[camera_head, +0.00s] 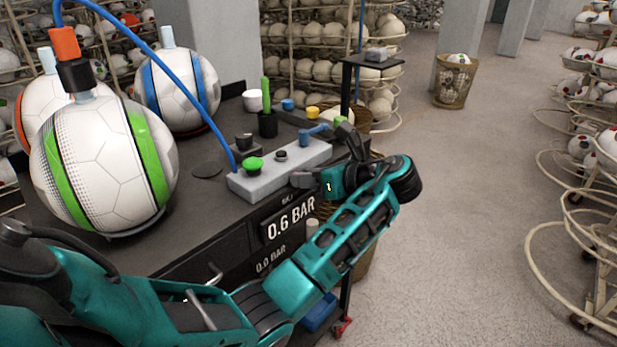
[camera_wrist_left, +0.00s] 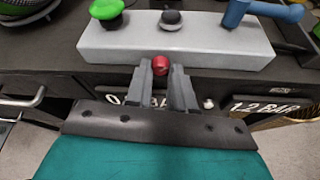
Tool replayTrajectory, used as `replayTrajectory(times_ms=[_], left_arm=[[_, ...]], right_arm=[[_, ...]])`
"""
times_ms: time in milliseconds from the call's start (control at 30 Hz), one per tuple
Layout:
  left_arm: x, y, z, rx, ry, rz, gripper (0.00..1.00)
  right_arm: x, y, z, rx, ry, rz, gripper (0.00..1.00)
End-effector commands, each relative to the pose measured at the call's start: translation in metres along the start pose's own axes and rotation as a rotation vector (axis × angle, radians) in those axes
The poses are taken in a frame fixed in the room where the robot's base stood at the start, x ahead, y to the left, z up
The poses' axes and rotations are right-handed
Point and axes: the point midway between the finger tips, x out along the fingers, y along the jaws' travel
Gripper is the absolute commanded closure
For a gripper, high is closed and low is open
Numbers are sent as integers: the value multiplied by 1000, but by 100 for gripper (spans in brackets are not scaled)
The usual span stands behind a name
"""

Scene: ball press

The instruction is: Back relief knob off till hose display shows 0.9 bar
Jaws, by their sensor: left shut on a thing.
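My left gripper (camera_head: 303,179) is at the front face of the grey manifold block (camera_head: 262,181). In the left wrist view its fingers (camera_wrist_left: 161,71) are shut on a small red knob (camera_wrist_left: 160,64) on that face, taken to be the relief knob. In the head view the knob is hidden by the gripper. A display (camera_head: 291,217) on the bench front reads 0.6 BAR. A lower one (camera_head: 270,259) reads 0.0 BAR, and one at right in the wrist view (camera_wrist_left: 265,105) reads 1.2 BAR. A blue hose (camera_head: 190,92) runs from the block to the green-striped ball (camera_head: 110,165). My right gripper is not in view.
The block's top carries a green button (camera_head: 253,163), a black knob (camera_head: 281,155) and a blue lever (camera_head: 314,132). A blue-striped ball (camera_head: 180,88) stands behind. A drawer handle (camera_wrist_left: 22,97) is left of the gripper. Floor (camera_head: 480,200) to the right is open.

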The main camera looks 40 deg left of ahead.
Motion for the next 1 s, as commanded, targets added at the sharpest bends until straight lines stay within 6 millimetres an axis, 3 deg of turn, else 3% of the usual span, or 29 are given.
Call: replayTrajectory(times_ms=[500, 1000], left_arm=[[0, 4, -1, -330, 2, -137, 100], [0, 5, -1, -424, 1, -176, 100]], right_arm=[[0, 0, 0, 0, 0, 1, 33], [0, 0, 0, 0, 0, 1, 33]])
